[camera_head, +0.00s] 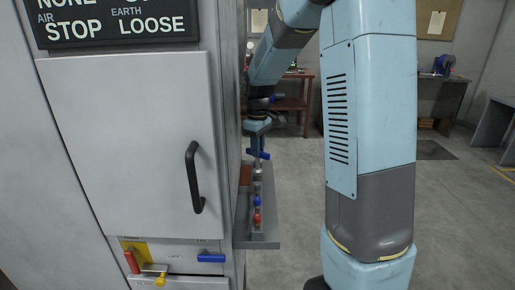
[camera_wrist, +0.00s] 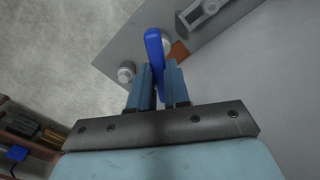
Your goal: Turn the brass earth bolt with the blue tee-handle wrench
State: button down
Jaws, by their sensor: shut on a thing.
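The blue tee-handle wrench (camera_head: 258,155) is beside the cabinet's right side, above a grey shelf. In the wrist view its blue bar (camera_wrist: 154,45) runs between my fingers and past their tips. My gripper (camera_head: 257,140) points down and is shut on the handle, which also shows between the fingers in the wrist view (camera_wrist: 160,75). A grey cylindrical part (camera_head: 257,175) stands just under the handle. I cannot tell whether the wrench sits on it. I cannot make out the brass earth bolt; the handle and gripper may hide it.
The grey shelf (camera_head: 265,238) carries a blue knob (camera_head: 257,201) and a red knob (camera_head: 257,218). The cabinet door (camera_head: 130,150) has a black handle (camera_head: 193,178). A sign (camera_head: 110,22) reads AIR STOP, EARTH LOOSE. Open floor (camera_head: 295,200) lies right of the shelf.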

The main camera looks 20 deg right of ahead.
jog(key=c, duration=1.3)
grip_release()
jog(key=shift+o, duration=0.2)
jog(key=shift+r, duration=0.1)
jog(key=shift+r, duration=2.45)
